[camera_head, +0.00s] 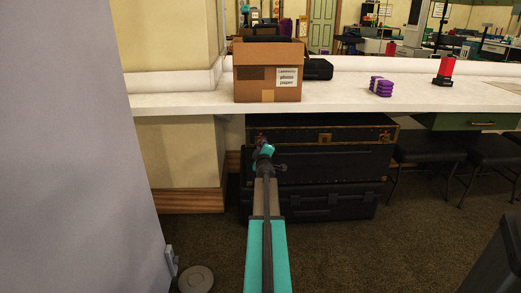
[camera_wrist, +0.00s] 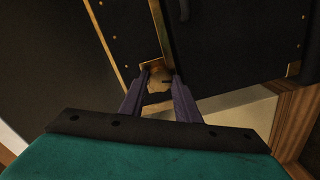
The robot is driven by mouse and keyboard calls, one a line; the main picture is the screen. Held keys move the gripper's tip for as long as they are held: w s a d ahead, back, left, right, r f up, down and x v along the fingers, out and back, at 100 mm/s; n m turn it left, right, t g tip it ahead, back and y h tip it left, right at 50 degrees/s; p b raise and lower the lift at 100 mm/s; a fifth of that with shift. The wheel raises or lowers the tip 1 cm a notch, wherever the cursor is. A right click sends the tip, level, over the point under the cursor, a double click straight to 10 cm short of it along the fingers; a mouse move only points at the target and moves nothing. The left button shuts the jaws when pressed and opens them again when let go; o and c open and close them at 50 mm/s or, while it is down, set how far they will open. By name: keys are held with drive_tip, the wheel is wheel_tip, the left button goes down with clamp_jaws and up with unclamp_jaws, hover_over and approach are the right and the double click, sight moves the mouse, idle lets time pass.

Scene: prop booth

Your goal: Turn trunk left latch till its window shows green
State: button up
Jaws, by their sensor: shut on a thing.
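The black trunk (camera_head: 350,133) with brass-coloured edging stands under the counter, on top of black cases. A brass centre fitting (camera_head: 325,137) shows on its front. My gripper (camera_head: 261,145) is at the left part of the trunk front and covers the left latch there. In the wrist view the trunk (camera_wrist: 225,45) fills the top, with brass strips and rivets. My gripper (camera_wrist: 158,86) is shut on the brass-coloured left latch (camera_wrist: 159,77), which sits between its dark fingers. The latch's window and its colour cannot be made out.
Black cases (camera_head: 335,200) lie beneath the trunk. The white counter (camera_head: 345,93) above holds a cardboard box (camera_head: 267,84), a purple stack (camera_head: 381,87) and a red item (camera_head: 445,70). A wall end with wooden skirting (camera_head: 187,201) is left of the trunk. Stools (camera_head: 427,147) stand right.

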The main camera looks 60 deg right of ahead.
drive_tip(key=shift+s+d+n+b, duration=0.1)
drive_tip(key=shift+s+n+b, duration=0.1)
drive_tip(key=shift+n, duration=0.4)
drive_tip(key=shift+s+d+n+b, duration=0.1)
drive_tip(key=shift+n+b, duration=0.1)
drive_tip(key=shift+n, duration=0.4)
drive_tip(key=o, duration=0.9)
drive_tip(key=shift+o, duration=0.7)
drive_tip(key=shift+w+a, duration=0.1)
drive_tip(key=shift+w, duration=0.05)
drive_tip(key=shift+a, duration=0.1)
drive_tip(key=p+v, duration=0.1)
drive_tip(key=v, duration=1.2)
drive_tip(key=shift+s+a, duration=0.2)
drive_tip(key=shift+a, duration=0.05)
